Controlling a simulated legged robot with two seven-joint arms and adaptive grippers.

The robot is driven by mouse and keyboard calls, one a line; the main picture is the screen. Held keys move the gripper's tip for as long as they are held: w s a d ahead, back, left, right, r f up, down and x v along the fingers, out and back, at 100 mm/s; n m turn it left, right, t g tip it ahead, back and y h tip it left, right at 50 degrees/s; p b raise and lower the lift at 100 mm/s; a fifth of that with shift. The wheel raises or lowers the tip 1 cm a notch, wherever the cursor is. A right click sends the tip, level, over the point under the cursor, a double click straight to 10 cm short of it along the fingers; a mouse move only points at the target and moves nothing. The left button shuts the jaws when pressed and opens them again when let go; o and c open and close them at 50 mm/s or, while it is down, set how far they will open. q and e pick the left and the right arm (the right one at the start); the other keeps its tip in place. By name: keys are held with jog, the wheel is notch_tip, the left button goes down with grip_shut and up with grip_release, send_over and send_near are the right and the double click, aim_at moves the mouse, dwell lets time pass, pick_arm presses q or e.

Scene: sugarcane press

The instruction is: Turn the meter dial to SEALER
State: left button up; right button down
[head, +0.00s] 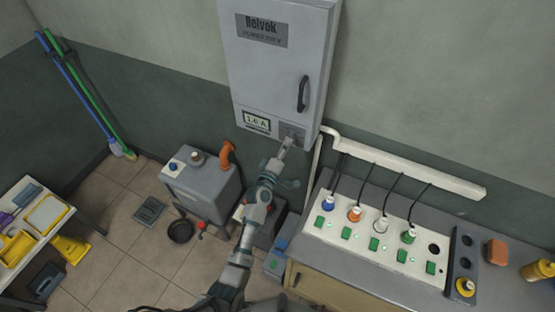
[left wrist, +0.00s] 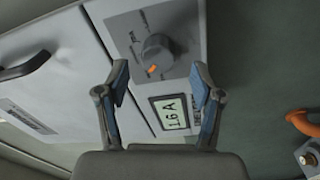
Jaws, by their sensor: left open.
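The meter dial (left wrist: 156,52) is a round grey knob with an orange mark, on a grey plate of the Relvok cabinet (head: 278,60). Small lettering around it is too blurred to read. The meter display (left wrist: 171,113) shows 1.6 A; it also shows in the head view (head: 257,122). My left gripper (left wrist: 160,80) is open, its fingers spread to either side of the dial in the wrist picture. Whether they touch it I cannot tell. In the head view, my left gripper (head: 287,143) is at the plate (head: 293,131) and partly hides it; the dial is not distinct there. My right gripper is not in view.
The cabinet has a dark handle (head: 303,93). Below right, a bench carries a socket panel (head: 372,240) with several plugs and cables. A grey tank (head: 202,187) with an orange pipe (head: 227,154) stands left of my arm. Floor at left is partly clear.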

pick_arm(q)
jog(key=v, duration=0.8)
jog(key=shift+s+a, duration=0.3)
jog(key=s+a+f+m+g+y+b, duration=0.1)
jog(key=s+a+f+m+g, duration=0.3)
jog(key=f, duration=1)
jog(key=s+d+f+g+y, duration=0.1)
jog(key=s+f+g, duration=0.1)
jog(key=s+f, duration=0.8)
jog(key=s+a+f+m+g+y+b, duration=0.1)
jog(key=s+a+f+m+g, duration=0.1)
jog(key=f, duration=1.5)
jog(key=s+a+f+m+g+y, duration=0.1)
jog(key=s+a+f+m+g, duration=0.15)
jog(key=s+f, duration=0.5)
jog(key=s+a+f+m+g+y, duration=0.1)
jog(key=s+a+f+g, duration=0.1)
jog(key=s+a+f, duration=0.5)
jog(key=s+a+f+m+g, duration=0.1)
jog(key=s+f, duration=0.1)
jog(key=s, duration=0.5)
jog(key=s+a+f+m+g+y+b, duration=0.1)
jog(key=s+a+f, duration=0.1)
jog(key=s, duration=0.6)
jog(key=s+a+f+m+g, duration=0.1)
jog(key=s+a+f+g, duration=0.1)
jog(key=s, duration=0.6)
jog(key=shift+f+y+b, duration=0.3)
jog(key=shift+b, duration=0.1)
